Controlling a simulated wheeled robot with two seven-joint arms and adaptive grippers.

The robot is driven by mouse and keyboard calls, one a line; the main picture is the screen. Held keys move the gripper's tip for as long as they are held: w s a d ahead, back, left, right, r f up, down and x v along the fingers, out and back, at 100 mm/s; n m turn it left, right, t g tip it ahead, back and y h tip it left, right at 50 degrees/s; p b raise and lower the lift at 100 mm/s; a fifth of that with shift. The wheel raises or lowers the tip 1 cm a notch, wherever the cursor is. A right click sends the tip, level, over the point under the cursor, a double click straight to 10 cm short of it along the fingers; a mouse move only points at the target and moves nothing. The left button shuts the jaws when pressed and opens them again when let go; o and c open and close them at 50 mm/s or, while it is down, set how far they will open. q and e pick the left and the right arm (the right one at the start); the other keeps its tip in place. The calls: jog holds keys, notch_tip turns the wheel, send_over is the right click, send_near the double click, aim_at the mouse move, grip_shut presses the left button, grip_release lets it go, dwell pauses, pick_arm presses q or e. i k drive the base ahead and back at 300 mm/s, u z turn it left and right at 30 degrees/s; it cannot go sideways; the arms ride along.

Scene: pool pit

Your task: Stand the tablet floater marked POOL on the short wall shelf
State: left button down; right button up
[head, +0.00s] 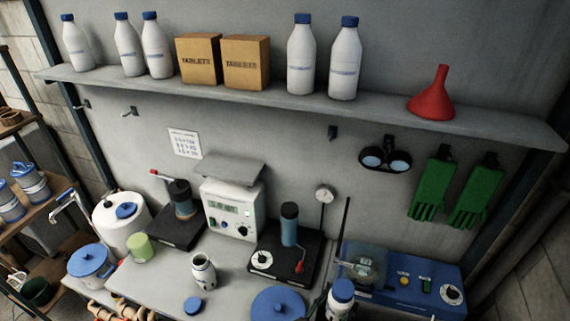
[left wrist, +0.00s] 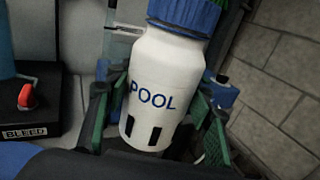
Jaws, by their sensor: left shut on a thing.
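The tablet floater marked POOL (left wrist: 165,75) is a white bottle with a blue cap and dark slots low on its side. It fills the middle of the left wrist view, tilted in that picture. My left gripper (left wrist: 158,120) is shut on it, with green-padded fingers on both sides. In the head view the floater (head: 339,299) is at the bottom, right of centre, in front of the blue machine. The short wall shelf (head: 230,169) is a bare grey plate above the white meter box, up and left of the floater. My right gripper is not in view.
The long upper shelf (head: 385,104) holds bottles, tablet boxes and a red funnel (head: 434,92). The white meter box (head: 233,208) stands below the short shelf. Black-based devices (head: 284,255), an open white bottle (head: 203,271) and a blue machine (head: 420,278) crowd the bench. Green gloves (head: 432,188) hang right.

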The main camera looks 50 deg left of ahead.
aim_at(229, 166)
jog(key=z, duration=0.65)
jog(key=k, duration=0.9)
jog(key=u, duration=1.6)
